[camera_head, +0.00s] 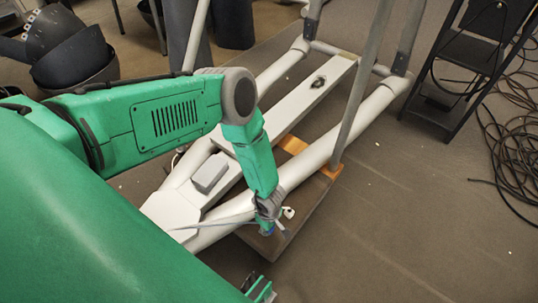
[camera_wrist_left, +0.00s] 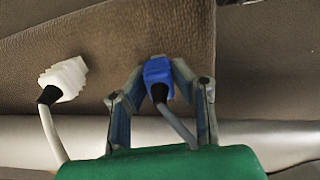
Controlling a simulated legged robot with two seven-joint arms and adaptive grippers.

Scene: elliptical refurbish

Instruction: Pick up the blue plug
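The blue plug (camera_wrist_left: 158,78) is in the left wrist view, on a grey cable, between the fingertips of my left gripper (camera_wrist_left: 158,74). Both fingertips slant inward and appear to touch its sides, so the gripper looks shut on it. In the head view my left gripper (camera_head: 270,217) points down beside the near end of the pale frame. A bit of blue (camera_head: 267,232) shows at its tip, mostly hidden. A white plug (camera_wrist_left: 64,80) on a white cable lies to the left in the wrist view and close by in the head view (camera_head: 289,212).
The pale tubular machine frame (camera_head: 306,164) runs beneath my left arm, with a grey box (camera_head: 209,173) on it and an upright tube (camera_head: 362,85). A black step stand (camera_head: 462,75) and tangled black cables (camera_head: 512,160) are at right. The floor at lower right is clear.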

